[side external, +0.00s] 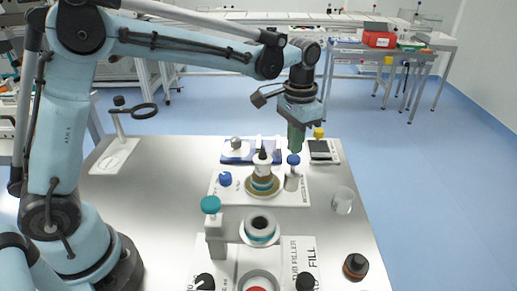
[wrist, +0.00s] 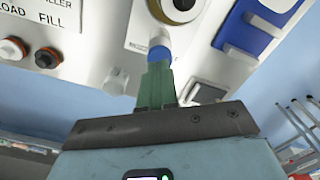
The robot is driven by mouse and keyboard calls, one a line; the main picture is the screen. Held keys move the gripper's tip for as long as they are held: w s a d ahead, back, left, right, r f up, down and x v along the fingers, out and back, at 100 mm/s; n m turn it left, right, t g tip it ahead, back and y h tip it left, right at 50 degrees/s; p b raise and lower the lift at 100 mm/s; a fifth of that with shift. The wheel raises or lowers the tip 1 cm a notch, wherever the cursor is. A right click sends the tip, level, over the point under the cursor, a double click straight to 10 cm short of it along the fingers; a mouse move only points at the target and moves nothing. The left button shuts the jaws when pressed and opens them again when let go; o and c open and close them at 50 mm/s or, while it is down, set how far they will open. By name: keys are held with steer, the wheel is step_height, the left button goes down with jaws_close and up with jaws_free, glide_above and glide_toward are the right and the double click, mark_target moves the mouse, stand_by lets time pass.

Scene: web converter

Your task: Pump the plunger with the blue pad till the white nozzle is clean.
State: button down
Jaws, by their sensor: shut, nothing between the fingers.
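The plunger's blue pad (side external: 293,160) tops a pale upright post (side external: 292,181) at the right of a white base plate. In the wrist view the blue pad (wrist: 159,54) shows just beyond my fingertips. My gripper (side external: 296,150) is shut and empty, pointing down right over the pad; its green fingers (wrist: 156,68) overlap the pad in the wrist view. I cannot tell whether they touch it. A white stepped piece with a dark tip (side external: 262,168), perhaps the nozzle, stands on a brass ring left of the plunger. Whether it is clean is too small to tell.
A blue knob (side external: 225,179) is on the same plate. A teal-topped post (side external: 211,205) and a dark-mouthed ring (side external: 260,226) stand nearer. A clear glass (side external: 342,201) and a dark knob (side external: 355,266) are at right. A blue tray (side external: 237,154) lies behind.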

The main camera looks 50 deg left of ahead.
mark_target(293, 157)
steer(key=shift+r, duration=0.1)
steer(key=shift+r, duration=2.9)
steer(key=shift+s, duration=0.1)
steer(key=s+a+f+n+t, duration=0.1)
steer(key=s+a+f+t, duration=0.1)
steer(key=s, duration=0.5)
steer(key=s+a+f+n+t, duration=0.2)
steer(key=s+a+t, duration=0.3)
steer(key=s, duration=0.3)
steer(key=shift+s+a, duration=0.3)
steer(key=shift+a, duration=0.15)
